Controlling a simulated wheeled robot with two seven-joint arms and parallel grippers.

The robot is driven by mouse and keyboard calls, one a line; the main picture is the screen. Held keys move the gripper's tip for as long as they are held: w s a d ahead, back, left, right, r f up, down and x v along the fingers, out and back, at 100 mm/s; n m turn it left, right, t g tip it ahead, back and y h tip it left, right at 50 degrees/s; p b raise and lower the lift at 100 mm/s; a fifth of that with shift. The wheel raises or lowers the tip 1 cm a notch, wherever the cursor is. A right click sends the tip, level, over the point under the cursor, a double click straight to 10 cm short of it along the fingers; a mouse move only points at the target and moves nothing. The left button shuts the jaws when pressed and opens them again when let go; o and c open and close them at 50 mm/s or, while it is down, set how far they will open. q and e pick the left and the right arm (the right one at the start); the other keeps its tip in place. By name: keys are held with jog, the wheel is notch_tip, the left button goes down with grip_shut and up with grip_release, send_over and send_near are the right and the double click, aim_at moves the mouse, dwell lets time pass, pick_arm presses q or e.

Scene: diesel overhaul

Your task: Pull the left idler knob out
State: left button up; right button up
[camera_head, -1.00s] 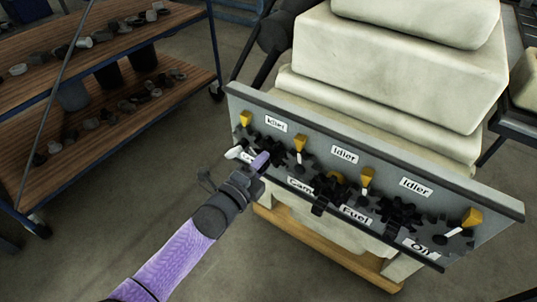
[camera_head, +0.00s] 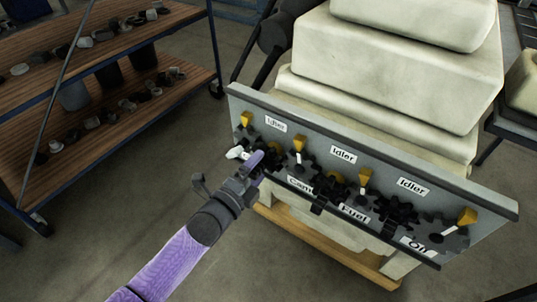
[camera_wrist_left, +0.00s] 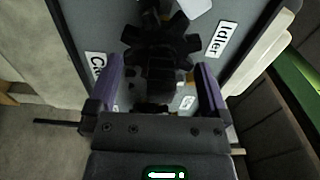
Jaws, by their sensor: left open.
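The grey panel (camera_head: 490,212) carries a row of dark gears, with labels above and below. The left "Idler" label (camera_head: 275,125) is near the panel's left end. My left gripper (camera_head: 254,161) is at the panel's left part, below that label, and covers part of the dark gear there. In the left wrist view, a dark toothed gear (camera_wrist_left: 160,38) with a blocky dark knob (camera_wrist_left: 160,82) shows between the open purple fingers (camera_wrist_left: 160,92). The fingers stand either side of the knob. I cannot tell whether they touch it. My right gripper is not in view.
Yellow-topped pointers, such as the left one (camera_head: 246,119), stand along the panel. A pale engine block (camera_head: 400,75) is behind it. A wooden shelf rack (camera_head: 130,85) with small parts stands at the left. The floor between rack and panel is clear.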

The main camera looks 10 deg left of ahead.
pick_arm(q)
jog(key=p+v, duration=0.3)
jog(key=v, duration=0.3)
jog(key=shift+s+a+r, duration=0.1)
jog(key=shift+s+r, duration=0.05)
jog(key=shift+s, duration=0.4)
